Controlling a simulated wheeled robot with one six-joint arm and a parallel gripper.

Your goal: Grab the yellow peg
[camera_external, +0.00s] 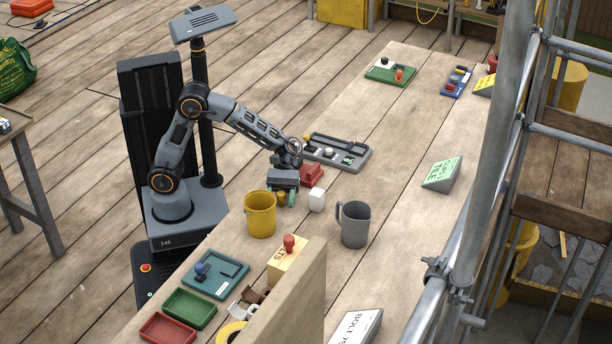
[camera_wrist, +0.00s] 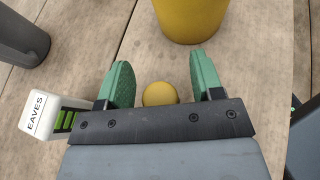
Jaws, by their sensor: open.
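The yellow peg shows in the wrist view as a small round yellow top (camera_wrist: 160,94) between the two green fingers. Its lower part is hidden by the gripper body. My gripper (camera_wrist: 161,74) is open, with a finger on either side of the peg and a visible gap to each. In the external view my gripper (camera_external: 285,198) is low over the bench, pointing down, and mostly hides the peg. Only a bit of yellow shows there.
A yellow bucket (camera_external: 260,216) stands close by; its side also shows in the wrist view (camera_wrist: 190,18). A white block marked EAVES (camera_wrist: 40,115), a red block (camera_external: 313,174) and a grey mug (camera_external: 355,226) are near. A dark tray (camera_external: 350,160) lies behind. Bench right of the mug is clear.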

